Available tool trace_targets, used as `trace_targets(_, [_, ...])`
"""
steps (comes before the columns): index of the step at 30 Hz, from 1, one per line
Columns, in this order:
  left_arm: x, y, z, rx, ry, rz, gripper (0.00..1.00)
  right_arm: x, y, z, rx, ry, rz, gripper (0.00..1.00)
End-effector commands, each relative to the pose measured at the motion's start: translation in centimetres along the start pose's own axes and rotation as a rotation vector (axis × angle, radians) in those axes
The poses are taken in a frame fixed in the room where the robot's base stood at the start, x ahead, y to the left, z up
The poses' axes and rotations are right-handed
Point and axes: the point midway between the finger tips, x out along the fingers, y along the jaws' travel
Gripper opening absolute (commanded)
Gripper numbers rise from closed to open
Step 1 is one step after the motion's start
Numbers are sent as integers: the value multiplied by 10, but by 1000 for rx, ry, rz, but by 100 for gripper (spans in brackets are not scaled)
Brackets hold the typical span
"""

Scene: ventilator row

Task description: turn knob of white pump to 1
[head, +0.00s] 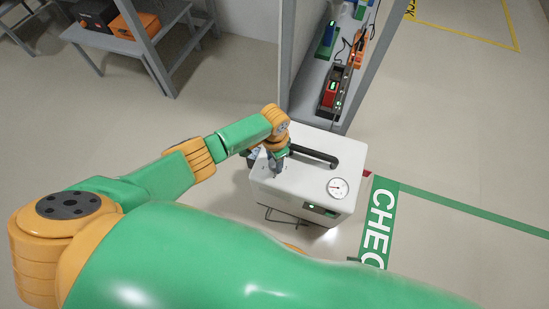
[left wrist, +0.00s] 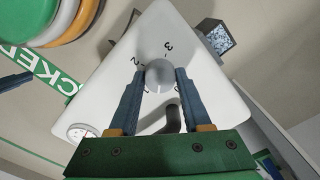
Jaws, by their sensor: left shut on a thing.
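The white pump (head: 305,185) is a white box on the floor, with a dark handle (head: 318,157) and a round gauge (head: 338,188) on top. My left gripper (head: 277,168) reaches down onto its top, left of the handle. In the left wrist view the gripper (left wrist: 160,78) is shut on a round grey knob (left wrist: 158,72), one finger on each side. The digits 2 and 3 show on the panel beside the knob. A dark finger, apparently of my right gripper (left wrist: 16,80), shows only in part.
A grey shelf (head: 340,118) with several devices stands behind the pump. A grey table (head: 125,45) with dark and orange boxes is at the back left. A green floor strip (head: 381,212) with white letters runs right of the pump. The floor at right is clear.

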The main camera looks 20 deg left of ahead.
Motion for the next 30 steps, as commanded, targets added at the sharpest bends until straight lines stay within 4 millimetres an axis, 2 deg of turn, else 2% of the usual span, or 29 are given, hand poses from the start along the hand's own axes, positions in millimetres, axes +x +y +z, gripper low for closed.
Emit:
trace_targets(15, [0,0,-1,392,3,0,0,-1,3,3,0,3,6,0])
trace_targets(30, [0,0,-1,517,4,-1,0,0,4,6,0,-5,7,0])
